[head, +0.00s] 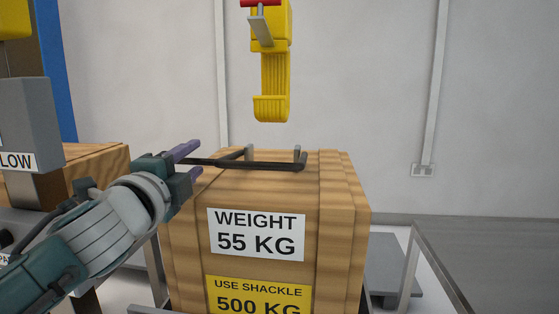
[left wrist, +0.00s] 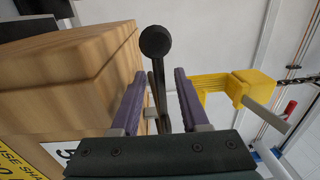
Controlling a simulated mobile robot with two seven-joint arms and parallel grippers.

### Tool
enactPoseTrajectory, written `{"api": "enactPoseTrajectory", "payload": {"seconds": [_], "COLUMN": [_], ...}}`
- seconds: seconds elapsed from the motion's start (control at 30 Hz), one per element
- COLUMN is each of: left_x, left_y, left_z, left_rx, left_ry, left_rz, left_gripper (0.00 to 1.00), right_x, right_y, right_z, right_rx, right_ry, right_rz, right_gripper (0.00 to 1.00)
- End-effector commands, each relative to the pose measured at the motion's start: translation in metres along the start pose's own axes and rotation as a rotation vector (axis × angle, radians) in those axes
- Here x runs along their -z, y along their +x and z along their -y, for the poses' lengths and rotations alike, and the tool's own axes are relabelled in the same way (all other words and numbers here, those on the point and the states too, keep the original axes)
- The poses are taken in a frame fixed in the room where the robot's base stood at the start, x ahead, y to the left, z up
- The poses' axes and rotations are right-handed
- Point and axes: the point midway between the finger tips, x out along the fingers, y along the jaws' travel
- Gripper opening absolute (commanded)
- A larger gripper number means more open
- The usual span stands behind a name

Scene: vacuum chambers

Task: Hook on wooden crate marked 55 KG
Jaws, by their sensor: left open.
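The wooden crate (head: 265,190) with the white 55 KG label (head: 256,234) stands in the middle of the head view. A dark bar handle (head: 255,164) with upright posts lies across its top. The yellow hook (head: 272,85) hangs above the crate, apart from the handle. My left gripper (head: 190,160) is open at the handle's left end. In the left wrist view the handle's round black end (left wrist: 155,42) shows between the purple fingers (left wrist: 159,75); I cannot tell whether they touch it. The hook (left wrist: 222,86) shows right of the fingers there. My right gripper is not in view.
A yellow label on the crate's front reads USE SHACKLE 500 KG. Another wooden crate (head: 98,165) and a grey box marked LOW (head: 28,110) stand at left. A grey metal table (head: 485,250) is at right. The wall behind is plain white.

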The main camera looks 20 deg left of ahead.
Motion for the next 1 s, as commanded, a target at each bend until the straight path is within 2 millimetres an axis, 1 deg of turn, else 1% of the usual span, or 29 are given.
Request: {"api": "enactPoseTrajectory", "payload": {"seconds": [0.2, 0.5, 0.6, 1.0], "left_x": [0.0001, 0.0002, 0.0002, 0.0003], "left_y": [0.0002, -0.0001, -0.0001, -0.0001], "left_z": [0.0002, 0.0002, 0.0002, 0.0002], "left_rx": [0.0, 0.0, 0.0, 0.0], "left_ry": [0.0, 0.0, -0.001, -0.001], "left_rz": [0.0, 0.0, 0.0, 0.0], "left_gripper": [0.44, 0.1, 0.0, 0.0], "right_x": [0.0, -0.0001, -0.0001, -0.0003], "right_y": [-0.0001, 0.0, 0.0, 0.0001], "right_z": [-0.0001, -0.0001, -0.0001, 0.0], "right_rx": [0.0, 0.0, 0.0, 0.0], "right_ry": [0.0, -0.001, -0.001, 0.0], "right_rz": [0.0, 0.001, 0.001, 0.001], "right_gripper": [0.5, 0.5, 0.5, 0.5]}}
